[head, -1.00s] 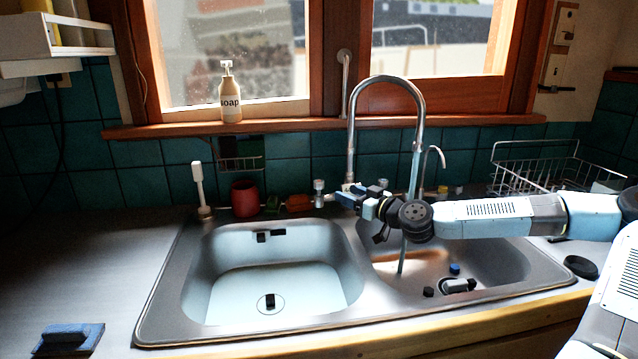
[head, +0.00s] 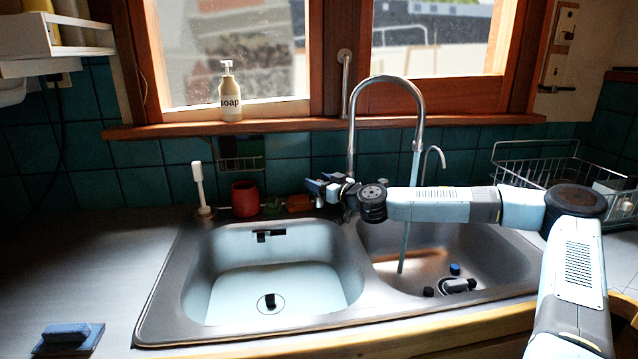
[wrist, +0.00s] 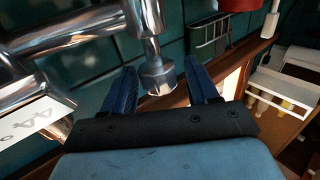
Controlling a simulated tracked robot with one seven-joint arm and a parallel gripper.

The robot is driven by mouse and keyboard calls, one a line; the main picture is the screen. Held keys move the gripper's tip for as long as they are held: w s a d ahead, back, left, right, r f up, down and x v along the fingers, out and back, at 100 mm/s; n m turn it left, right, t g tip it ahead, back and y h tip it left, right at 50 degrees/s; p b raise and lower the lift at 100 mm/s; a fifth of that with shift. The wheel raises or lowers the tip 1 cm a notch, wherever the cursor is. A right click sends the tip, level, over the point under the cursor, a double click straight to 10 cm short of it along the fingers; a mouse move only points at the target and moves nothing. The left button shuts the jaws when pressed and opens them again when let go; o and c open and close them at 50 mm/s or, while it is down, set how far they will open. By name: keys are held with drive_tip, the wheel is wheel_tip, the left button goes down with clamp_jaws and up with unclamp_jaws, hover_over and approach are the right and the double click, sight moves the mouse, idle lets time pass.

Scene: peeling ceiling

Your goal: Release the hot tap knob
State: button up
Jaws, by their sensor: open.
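The hot tap knob (wrist: 158,76) is a chrome cylinder on a chrome stem in the wrist view. My gripper (wrist: 160,80) is open, with one blue finger on each side of the knob. Gaps show between the fingers and the knob. In the head view my gripper (head: 320,187) is at the back of the sink, left of the tall curved tap (head: 351,130), and the knob is hard to pick out behind it. A thin stream (head: 407,220) runs from the spout into the right basin.
The left basin (head: 215,270) holds pale water. A red cup (head: 245,199), a white brush (head: 198,185) and a sponge (head: 298,203) stand along the back edge. A soap bottle (head: 230,95) is on the sill. A wire rack (head: 535,165) is at the right.

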drive_tip(key=c, duration=0.9)
drive_tip(key=shift+c, duration=0.2)
drive_tip(key=shift+r+m+t+h, duration=0.1)
drive_tip(key=shift+m+t+h, duration=1.05)
drive_tip(key=shift+h, duration=0.5)
drive_tip(key=shift+m+t+h, duration=0.95)
drive_tip(key=shift+m+h, duration=0.4)
drive_tip(key=shift+h, duration=0.3)
drive_tip(key=shift+m+h, duration=0.4)
drive_tip(key=shift+h, duration=0.2)
drive_tip(key=shift+m+t+h, duration=0.25)
drive_tip(key=shift+m+h, duration=0.95)
drive_tip(key=shift+h, duration=0.65)
drive_tip(key=shift+m+t+h, duration=0.25)
drive_tip(key=shift+m+h, duration=0.95)
drive_tip(key=shift+h, duration=0.65)
drive_tip(key=m+g+h, duration=0.1)
drive_tip(key=m+h, duration=0.2)
drive_tip(key=h, duration=0.1)
drive_tip(key=m+g+h, duration=0.2)
drive_tip(key=h, duration=0.2)
drive_tip(key=shift+a+m, duration=0.1)
drive_tip(key=shift+m, duration=0.3)
drive_tip(key=m+g+h, duration=0.5)
drive_tip(key=g, duration=0.1)
drive_tip(key=shift+g+h, duration=0.3)
drive_tip(key=shift+h, duration=0.1)
drive_tip(key=shift+m+g, duration=0.3)
drive_tip(key=shift+m, duration=0.1)
